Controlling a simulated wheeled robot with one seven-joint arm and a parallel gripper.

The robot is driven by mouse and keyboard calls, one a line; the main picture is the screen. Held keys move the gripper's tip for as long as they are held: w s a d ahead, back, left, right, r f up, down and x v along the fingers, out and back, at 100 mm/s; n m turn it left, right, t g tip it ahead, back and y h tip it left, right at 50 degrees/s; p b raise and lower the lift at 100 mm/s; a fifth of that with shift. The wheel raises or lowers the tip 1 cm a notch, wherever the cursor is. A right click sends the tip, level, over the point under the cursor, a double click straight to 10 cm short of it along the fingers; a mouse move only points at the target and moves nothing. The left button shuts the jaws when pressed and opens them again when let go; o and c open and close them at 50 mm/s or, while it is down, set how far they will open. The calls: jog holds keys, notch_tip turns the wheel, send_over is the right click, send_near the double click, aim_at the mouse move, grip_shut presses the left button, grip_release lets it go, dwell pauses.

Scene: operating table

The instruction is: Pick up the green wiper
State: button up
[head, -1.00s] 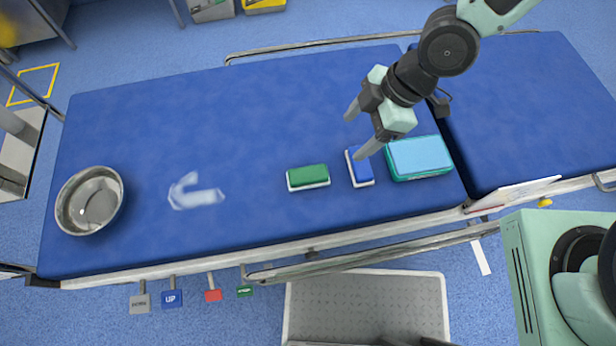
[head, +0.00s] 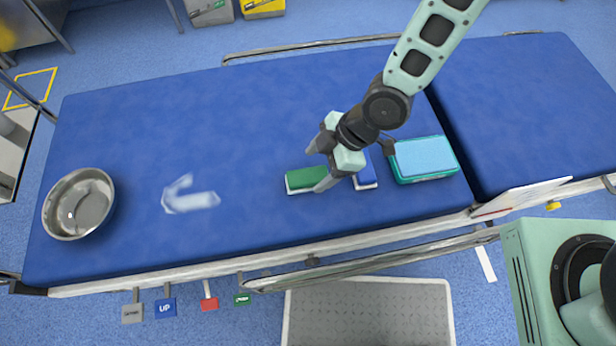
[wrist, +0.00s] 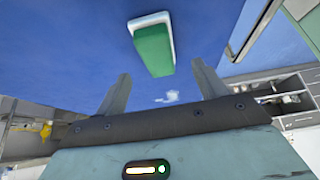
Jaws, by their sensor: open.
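The green wiper (head: 303,179), a green block on a white base, lies on the blue operating table. It also shows in the wrist view (wrist: 153,50), ahead of and between the two fingers. My gripper (head: 314,168) is open and empty over the table at the wiper's right end. One fingertip covers part of that end in the head view. In the wrist view my gripper (wrist: 158,85) shows its fingers apart with nothing between them. Whether a finger touches the wiper cannot be told.
A blue wiper (head: 366,179) lies just right of the green one, partly hidden by my gripper. A teal box with a light blue top (head: 425,158) stands further right. A metal bowl (head: 78,203) and a clear, bent item (head: 190,197) lie left. The middle-left table surface (head: 230,130) is clear.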

aim_at(307, 176)
jog(key=x, duration=0.5)
jog(key=shift+f, duration=0.15)
jog(key=c, duration=1.2)
jog(key=shift+o, duration=0.2)
jog(key=shift+w, duration=0.1)
notch_tip(307, 176, up, 10)
jog(key=shift+r+p, duration=0.1)
jog(key=shift+p, duration=0.35)
jog(key=shift+o, duration=1.4)
jog(key=shift+c, duration=0.5)
